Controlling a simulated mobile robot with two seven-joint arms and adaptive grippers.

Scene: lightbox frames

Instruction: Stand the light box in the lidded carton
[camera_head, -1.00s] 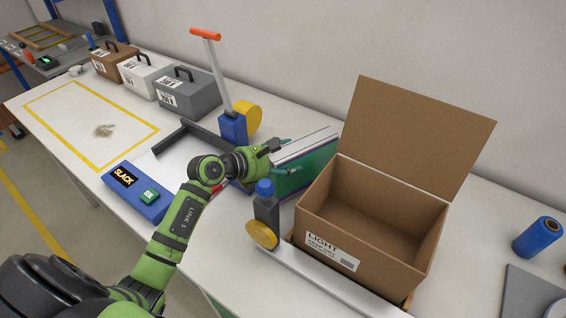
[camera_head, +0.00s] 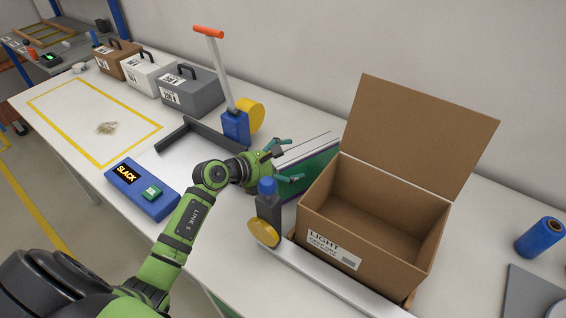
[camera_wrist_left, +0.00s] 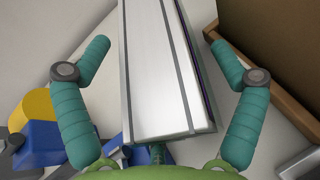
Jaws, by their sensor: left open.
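The light box (camera_head: 316,165) stands on the table just left of the carton, with a white top face and a green side. The carton (camera_head: 374,217) is brown and open, its lid (camera_head: 420,130) raised at the back; it looks empty inside. My left gripper (camera_head: 289,161) is open beside the near left end of the light box. In the left wrist view, the light box (camera_wrist_left: 160,70) lies between the spread fingers of my left gripper (camera_wrist_left: 160,53), with gaps on both sides. The lower part of the light box is hidden. My right gripper is not in view.
A blue-based post with an orange handle and yellow disc (camera_head: 236,125) stands behind my arm. A SLACK display (camera_head: 140,190) is at left. Three toolboxes (camera_head: 190,92) line the wall.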

